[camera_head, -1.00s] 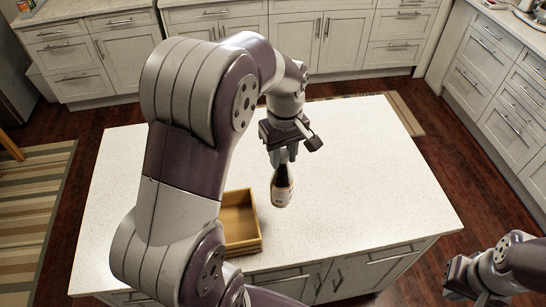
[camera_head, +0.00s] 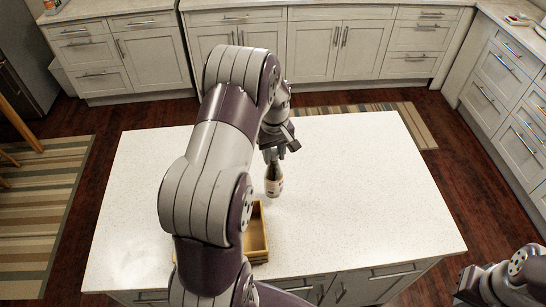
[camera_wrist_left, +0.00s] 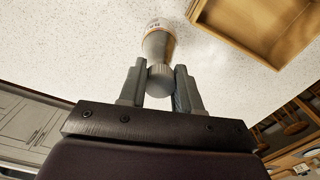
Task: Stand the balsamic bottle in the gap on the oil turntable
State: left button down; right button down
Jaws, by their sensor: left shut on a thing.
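The balsamic bottle (camera_head: 273,180) is dark with a pale label and hangs upright from my left gripper (camera_head: 273,152). My left gripper is shut on its neck. In the left wrist view the bottle (camera_wrist_left: 157,42) shows between the two fingers of my left gripper (camera_wrist_left: 160,85). I cannot tell whether the bottle's base touches the counter. My right gripper (camera_head: 470,285) is at the lower right edge, away from the island; its fingers are not clear. No oil turntable shows in these frames.
An open wooden box (camera_head: 256,235) stands on the white island top (camera_head: 360,190), partly hidden by my left arm; it also shows in the left wrist view (camera_wrist_left: 225,35). The right of the island top is clear. Cabinets (camera_head: 310,50) line the back.

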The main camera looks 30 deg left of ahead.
aim_at(273, 163)
pick_arm(q)
jog(key=shift+w+a+f, duration=0.1)
jog(key=shift+a+f, duration=0.05)
jog(key=shift+a, duration=0.05)
notch_tip(273, 163, down, 4)
jog(key=shift+r+p, duration=0.25)
jog(key=shift+p, duration=0.95)
jog(key=shift+f, duration=0.4)
jog(key=c, duration=0.8)
grip_release()
jog(key=shift+d, duration=0.1)
